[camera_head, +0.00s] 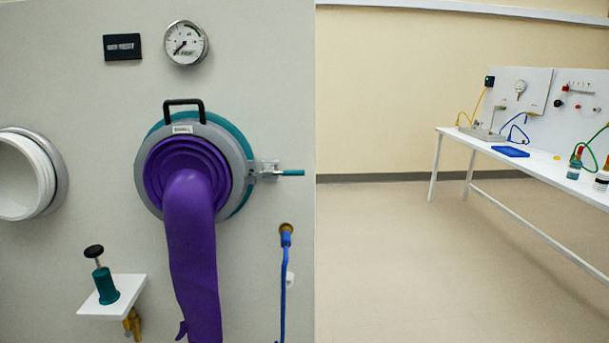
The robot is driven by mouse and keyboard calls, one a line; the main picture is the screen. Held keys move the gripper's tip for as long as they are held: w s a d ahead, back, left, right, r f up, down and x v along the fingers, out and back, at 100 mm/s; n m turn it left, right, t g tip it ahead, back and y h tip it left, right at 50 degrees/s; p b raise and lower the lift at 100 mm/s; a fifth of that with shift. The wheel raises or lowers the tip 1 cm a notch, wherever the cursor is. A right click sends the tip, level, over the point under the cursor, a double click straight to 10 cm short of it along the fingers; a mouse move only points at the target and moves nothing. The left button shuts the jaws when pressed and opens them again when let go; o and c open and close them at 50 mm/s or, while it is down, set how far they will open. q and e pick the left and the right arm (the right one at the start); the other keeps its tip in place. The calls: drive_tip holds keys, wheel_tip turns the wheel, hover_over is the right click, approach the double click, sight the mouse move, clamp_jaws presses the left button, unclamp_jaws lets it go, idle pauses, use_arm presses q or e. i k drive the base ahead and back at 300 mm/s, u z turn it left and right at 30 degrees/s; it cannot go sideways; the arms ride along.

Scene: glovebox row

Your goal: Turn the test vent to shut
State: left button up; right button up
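No part in the head view is clearly marked as the test vent. Several candidate fittings show on the grey panel (80,90). A teal body with a black knob (94,251) stands on a small white shelf (112,299), with a brass fitting (132,325) below it. A clamp with a teal handle (290,173) sits at the right of the round port cover, its handle pointing right. A brass connector (286,232) with a blue hose (283,300) hangs lower right. A dial gauge (186,43) is above the port. Neither gripper is in view.
A purple glove (192,255) hangs from the grey ring (234,150) with a black handle on top. An open white port (22,175) is at the left. A white bench (530,170) with hoses, a gauge and bottles stands at the right. The floor (400,270) between is clear.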

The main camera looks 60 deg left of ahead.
sight(128, 333)
drive_tip(key=u, duration=2.2)
drive_tip(key=k, duration=0.4)
drive_tip(key=u, duration=1.55)
drive_tip(key=i, duration=1.05)
drive_tip(key=z, duration=0.85)
drive_tip(key=i, duration=0.55)
drive_tip(key=z, duration=0.8)
drive_tip(key=k, duration=0.95)
drive_tip(key=z, duration=0.45)
